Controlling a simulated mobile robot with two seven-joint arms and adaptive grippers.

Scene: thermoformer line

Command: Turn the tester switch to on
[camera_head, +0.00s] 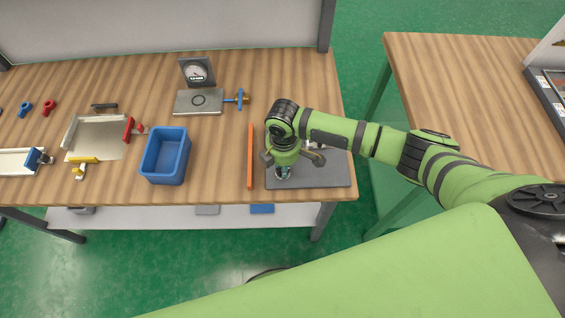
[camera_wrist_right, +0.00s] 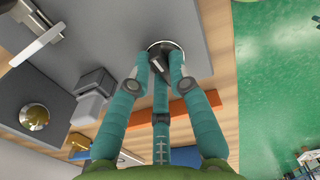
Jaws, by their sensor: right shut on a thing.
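The tester is a flat grey panel (camera_head: 335,177) at the right front of the wooden table. My right gripper (camera_head: 283,173) points down over its left front part and hides much of the panel behind it. In the right wrist view its teal fingers (camera_wrist_right: 159,72) are closed around the dark switch knob (camera_wrist_right: 157,60), which stands on a round metal base on the grey panel (camera_wrist_right: 120,35). The fingers cover most of the knob, so I cannot tell which way it points. My left gripper is out of view.
An orange strip (camera_head: 250,157) lies just left of the panel, with a blue bin (camera_head: 166,156) beyond it. A dial gauge (camera_head: 197,72) stands further back. In the right wrist view a brass dome (camera_wrist_right: 34,117) and grey blocks (camera_wrist_right: 95,90) stand near the fingers.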

